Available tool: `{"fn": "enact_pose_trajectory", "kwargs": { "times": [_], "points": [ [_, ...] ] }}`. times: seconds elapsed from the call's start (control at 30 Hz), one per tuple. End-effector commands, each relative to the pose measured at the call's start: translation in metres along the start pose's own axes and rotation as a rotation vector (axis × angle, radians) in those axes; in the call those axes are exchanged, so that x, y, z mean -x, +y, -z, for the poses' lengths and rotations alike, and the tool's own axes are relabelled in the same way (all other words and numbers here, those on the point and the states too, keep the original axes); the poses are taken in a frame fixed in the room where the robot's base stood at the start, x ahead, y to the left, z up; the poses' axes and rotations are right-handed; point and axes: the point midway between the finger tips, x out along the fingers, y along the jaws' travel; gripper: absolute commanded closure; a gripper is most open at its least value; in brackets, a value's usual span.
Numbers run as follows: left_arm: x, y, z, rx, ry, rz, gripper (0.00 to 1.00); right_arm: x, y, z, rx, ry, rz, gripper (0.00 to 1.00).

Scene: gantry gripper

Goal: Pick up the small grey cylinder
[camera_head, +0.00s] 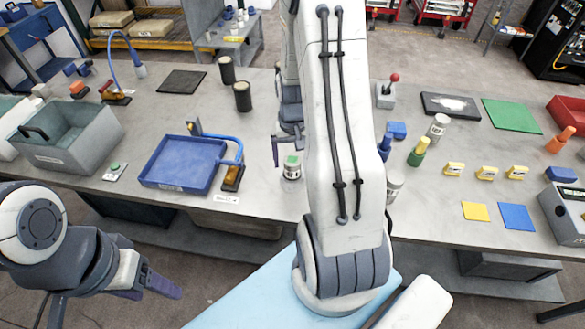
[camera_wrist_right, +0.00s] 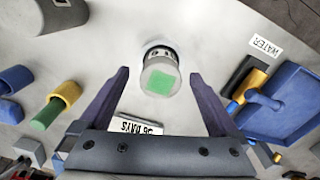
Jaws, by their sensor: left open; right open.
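A small grey cylinder (camera_head: 291,170) with a dark-marked label and a green square on top stands upright on the grey table, right of the blue tray. In the right wrist view the cylinder (camera_wrist_right: 158,60) lies straight ahead, in line with the gap between the fingertips. My right gripper (camera_head: 288,145) is open and empty; its fingers also show in the wrist view (camera_wrist_right: 159,75). Whether the cylinder's top is between the fingers or beyond them I cannot tell. My left gripper (camera_head: 158,288) is open in front of the table, well away from the cylinder.
Two dark cylinders (camera_head: 242,97) stand behind. A yellow-and-green cylinder (camera_head: 418,152) and other pale cylinders stand to the right. My right arm hides part of the table.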

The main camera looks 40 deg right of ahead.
Motion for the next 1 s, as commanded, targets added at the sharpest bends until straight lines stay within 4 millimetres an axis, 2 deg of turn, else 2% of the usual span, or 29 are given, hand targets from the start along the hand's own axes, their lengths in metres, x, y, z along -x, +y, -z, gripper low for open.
{"fn": "enact_pose_trajectory", "kwargs": {
  "times": [0.03,0.2,0.5,0.67,0.7,0.77,1.0],
  "points": [
    [0.006,0.001,0.0,0.0,0.0,0.0,0.37,-0.005,-0.001,0.0,0.0,-0.005,0.0,0.03],
    [0.009,0.001,0.001,0.001,0.0,0.0,0.37,-0.025,-0.001,0.001,0.0,-0.002,0.0,0.03],
    [0.009,0.001,0.001,0.001,0.0,0.0,0.37,-0.029,-0.001,0.001,0.0,0.001,0.0,0.03],
    [0.009,0.001,0.001,0.001,0.0,0.0,0.37,-0.029,-0.001,0.001,0.001,0.001,0.0,0.64],
    [0.009,0.001,0.001,0.001,0.0,0.0,0.37,-0.029,-0.001,0.001,0.001,0.001,0.0,0.79],
    [0.009,0.001,0.001,0.001,0.0,0.0,0.37,-0.029,-0.001,0.001,0.001,0.001,0.0,1.0],
    [0.009,0.001,0.001,0.0,0.0,0.0,0.37,-0.028,-0.001,0.002,0.001,0.002,0.0,1.0]
  ]
}}
